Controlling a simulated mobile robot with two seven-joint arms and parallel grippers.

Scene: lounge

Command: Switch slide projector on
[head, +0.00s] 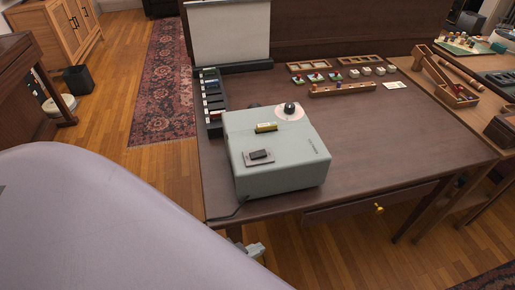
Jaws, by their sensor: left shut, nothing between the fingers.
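The slide projector (285,178) is a pale grey-green box near the front left corner of the dark wooden table. On its top, near the front left, is a small plate with a dark switch (258,154); I cannot tell its position. A slot with a yellowish piece (266,128) and a black knob on a round pale dial (290,109) are also on top. My left gripper (257,249) shows small at the bottom, in front of and below the table's front edge, partly hidden by my arm. It is shut, empty and apart from the projector. My right gripper is not in view.
A black slotted rack (211,103) stands left of the projector, and a white screen (229,35) behind. Small wooden trays (342,90) with coloured pieces lie farther back. A dark cable runs over the table's front left edge. The table (385,135) is clear right of the projector.

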